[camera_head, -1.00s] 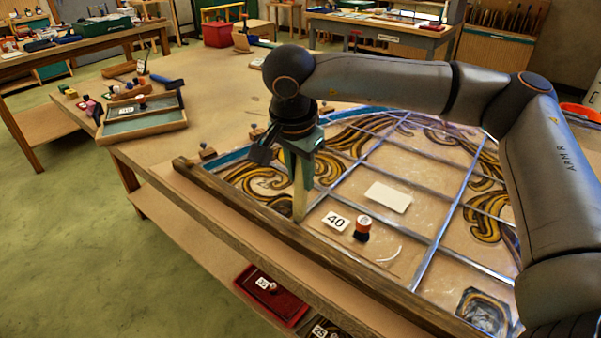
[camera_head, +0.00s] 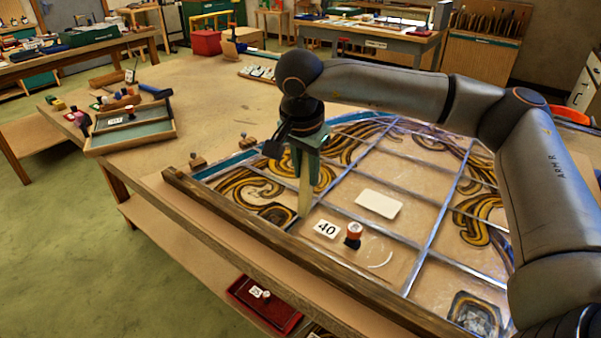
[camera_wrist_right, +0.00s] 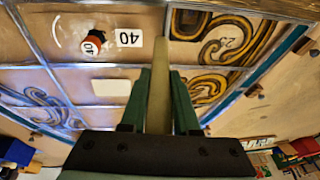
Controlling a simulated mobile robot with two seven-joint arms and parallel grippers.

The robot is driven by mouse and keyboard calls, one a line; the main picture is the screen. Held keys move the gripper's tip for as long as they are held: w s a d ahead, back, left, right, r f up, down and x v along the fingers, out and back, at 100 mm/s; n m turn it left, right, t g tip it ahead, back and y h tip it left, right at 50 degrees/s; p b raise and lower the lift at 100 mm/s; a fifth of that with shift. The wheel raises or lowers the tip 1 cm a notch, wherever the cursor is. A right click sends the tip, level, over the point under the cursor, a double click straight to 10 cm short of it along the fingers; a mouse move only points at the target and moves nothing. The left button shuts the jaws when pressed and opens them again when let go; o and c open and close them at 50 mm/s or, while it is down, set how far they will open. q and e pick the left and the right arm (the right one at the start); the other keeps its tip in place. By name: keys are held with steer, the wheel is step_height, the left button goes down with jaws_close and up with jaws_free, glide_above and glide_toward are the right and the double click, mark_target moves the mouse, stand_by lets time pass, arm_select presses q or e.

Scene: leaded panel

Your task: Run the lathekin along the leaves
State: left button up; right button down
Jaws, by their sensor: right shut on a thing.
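The leaded panel (camera_head: 405,235) lies on the bench, with grey lead strips between panes painted with gold and black scrolls. My right gripper (camera_head: 305,160) points down over its left part, shut on a pale, flat lathekin (camera_head: 305,196). The lathekin's lower end is at the panel near a lead strip; I cannot tell if it touches. In the right wrist view the lathekin (camera_wrist_right: 160,85) stands between the green fingers (camera_wrist_right: 158,105), its tip beside a scroll pane. My left gripper is not in view.
A white card marked 40 (camera_head: 327,229), a small red-and-black bottle (camera_head: 353,235) and a blank white card (camera_head: 379,204) lie on the panel. A wooden batten (camera_head: 290,250) edges its front. A wooden tray (camera_head: 130,133) stands at the left.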

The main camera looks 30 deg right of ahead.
steer(key=w+d+p, duration=0.1)
steer(key=w+d, duration=0.1)
steer(key=d, duration=0.4)
steer(key=shift+w+d+p, duration=0.25)
steer(key=shift+w+p, duration=0.05)
steer(key=shift+w, duration=0.05)
stand_by(0.7)
step_height(320, 180, up, 5)
steer(key=p, duration=0.4)
stand_by(0.4)
